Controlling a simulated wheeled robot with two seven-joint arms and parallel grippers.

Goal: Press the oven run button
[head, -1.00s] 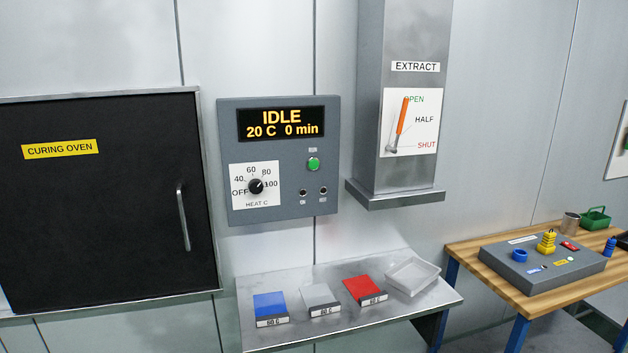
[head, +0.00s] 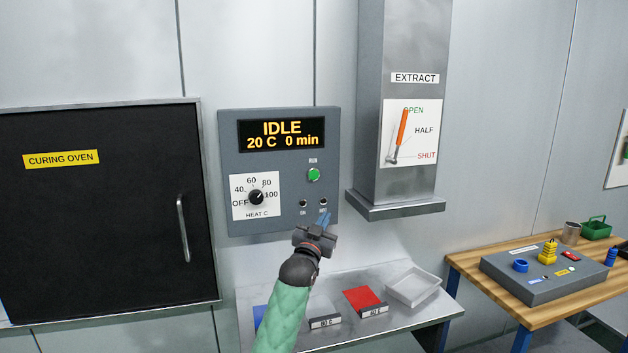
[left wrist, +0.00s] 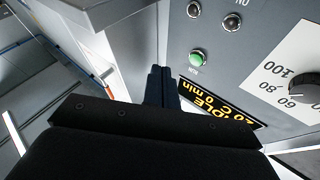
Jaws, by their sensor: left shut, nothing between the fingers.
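The green RUN button (head: 314,174) sits on the right side of the grey oven control panel (head: 228,160), below the display (head: 282,135) that reads IDLE, 20 C, 0 min. The button also shows in the left wrist view (left wrist: 197,57). My left gripper (head: 323,221) is shut and empty. In the head view it appears at the panel's lower right, below the button and over the lower edge. In the left wrist view its closed fingertips (left wrist: 162,72) point toward the panel, apart from the button in the picture. I cannot tell its exact distance from the panel. My right gripper is not in view.
The heat dial (head: 256,197) is left of the button. The extract duct (head: 380,190) with an orange lever (head: 402,128) stands to the right. A metal shelf (head: 405,318) below holds coloured sheets and a tray (head: 414,285). The oven door (head: 100,220) is at left.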

